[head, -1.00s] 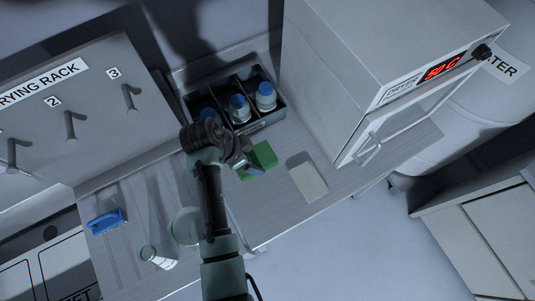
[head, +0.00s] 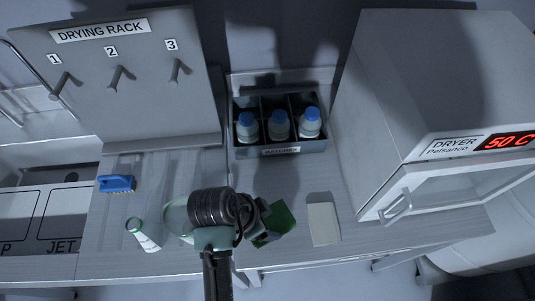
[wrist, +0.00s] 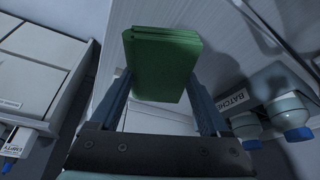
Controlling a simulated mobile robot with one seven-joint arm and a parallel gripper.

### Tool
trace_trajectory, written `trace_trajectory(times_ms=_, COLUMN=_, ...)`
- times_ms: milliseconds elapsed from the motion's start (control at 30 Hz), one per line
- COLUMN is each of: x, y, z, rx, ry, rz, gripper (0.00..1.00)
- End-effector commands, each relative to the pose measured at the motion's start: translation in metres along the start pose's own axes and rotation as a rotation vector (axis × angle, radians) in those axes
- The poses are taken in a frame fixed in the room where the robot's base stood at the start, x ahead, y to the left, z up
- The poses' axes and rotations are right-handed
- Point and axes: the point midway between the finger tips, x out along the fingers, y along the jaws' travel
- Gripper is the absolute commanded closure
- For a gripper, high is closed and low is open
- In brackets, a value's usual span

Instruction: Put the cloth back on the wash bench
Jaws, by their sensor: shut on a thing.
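The green folded cloth (head: 278,220) is between the fingers of my gripper (head: 262,225) in the head view. My gripper is shut on it. In the wrist view the cloth (wrist: 163,65) shows as a thick folded stack between both fingers. In the head view it appears over the front part of the right-hand counter (head: 360,228), left of a pale flat pad (head: 323,223). Its height above the counter cannot be told. The left-hand bench (head: 110,240), below the drying rack, carries a blue brush (head: 117,183) and glassware. My wrist hides part of this bench.
A dark crate (head: 290,149) with three blue-capped bottles stands behind the cloth. The dryer (head: 430,150) stands at the right. A conical flask (head: 143,236) stands near the left bench's front edge, and round glassware (head: 178,217) is beside my wrist. Rack pegs (head: 117,76) stick out.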

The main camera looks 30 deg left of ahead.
Motion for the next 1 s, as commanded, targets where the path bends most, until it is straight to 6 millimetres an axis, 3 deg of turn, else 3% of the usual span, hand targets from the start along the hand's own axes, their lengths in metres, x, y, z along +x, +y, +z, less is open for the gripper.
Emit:
trace_trajectory(times_ms=500, x=0.058, y=0.000, z=0.024, rx=0.000, ry=-0.001, rz=0.001, gripper=0.72)
trace_trajectory(times_ms=900, x=0.064, y=0.000, z=0.027, rx=0.002, ry=0.000, rz=-0.001, gripper=0.72)
trace_trajectory(times_ms=933, x=0.064, y=0.000, z=0.027, rx=0.002, ry=0.000, rz=-0.001, gripper=0.18)
trace_trajectory(times_ms=1000, x=0.063, y=0.000, z=0.026, rx=0.002, ry=0.000, rz=-0.001, gripper=0.06)
